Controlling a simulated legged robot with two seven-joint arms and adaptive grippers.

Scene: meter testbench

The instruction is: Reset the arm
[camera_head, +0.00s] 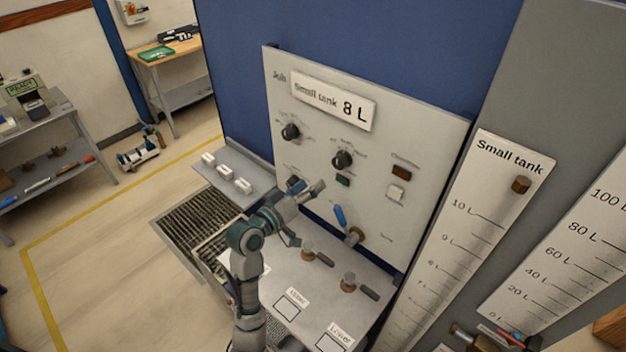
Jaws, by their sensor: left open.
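My left arm rises from the bottom centre. My left gripper (307,213) is open and empty, with its fingers spread in front of the lower left of the grey control panel (430,135). One finger points up toward the panel's lower knobs, and the other points down over the bench top. I cannot tell whether the fingers touch the panel. A blue-handled valve (340,216) sits on the panel just right of the gripper. My right gripper does not show.
Small white blocks (225,172) line a side shelf. Tank scales (470,215) stand at right. A floor grating (195,222) lies left; open floor (110,250) is beyond.

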